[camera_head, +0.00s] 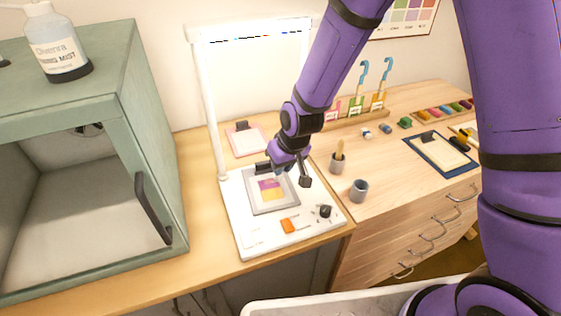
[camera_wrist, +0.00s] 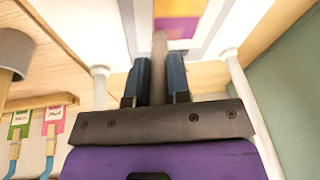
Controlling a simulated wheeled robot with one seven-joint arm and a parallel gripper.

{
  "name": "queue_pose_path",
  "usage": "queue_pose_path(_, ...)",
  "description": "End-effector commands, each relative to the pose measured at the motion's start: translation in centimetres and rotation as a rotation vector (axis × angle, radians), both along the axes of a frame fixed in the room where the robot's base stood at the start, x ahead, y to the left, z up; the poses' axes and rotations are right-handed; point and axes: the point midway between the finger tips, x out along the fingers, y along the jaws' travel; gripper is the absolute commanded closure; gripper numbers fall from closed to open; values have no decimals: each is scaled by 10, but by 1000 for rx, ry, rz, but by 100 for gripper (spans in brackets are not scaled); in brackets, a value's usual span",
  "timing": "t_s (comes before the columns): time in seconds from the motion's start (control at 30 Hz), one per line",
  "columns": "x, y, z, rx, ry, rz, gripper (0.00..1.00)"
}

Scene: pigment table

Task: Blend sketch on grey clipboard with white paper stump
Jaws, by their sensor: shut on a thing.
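The grey clipboard (camera_head: 275,209) lies on the white board below the light panel. Its sketch (camera_head: 271,189) has purple and yellow areas and also shows at the top of the wrist view (camera_wrist: 181,27). My gripper (camera_head: 281,168) is over the far part of the clipboard. In the wrist view its two dark blue fingers (camera_wrist: 159,66) are shut on a slim, pale grey pointed stick, the paper stump (camera_wrist: 159,72). The stump's tip points toward the sketch's edge. I cannot tell whether it touches the paper. My gripper hides the stump in the head view.
Two grey cups (camera_head: 359,191) stand to the right. A green cabinet (camera_head: 160,100) is at left. A pink clipboard (camera_head: 246,140) lies behind; a blue one (camera_head: 412,143) lies at right.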

Motion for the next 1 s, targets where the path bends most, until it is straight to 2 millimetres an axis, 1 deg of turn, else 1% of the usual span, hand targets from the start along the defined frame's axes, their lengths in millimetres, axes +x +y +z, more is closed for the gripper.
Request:
queue_pose_path(0.1,-7,-1,1,0,0,1,100)
queue_pose_path(0.37,-13,-3,0,0,0,0,100)
queue_pose_path(0.8,-37,-7,0,0,0,0,100)
queue_pose_path(1.0,-41,-8,0,0,0,0,100)
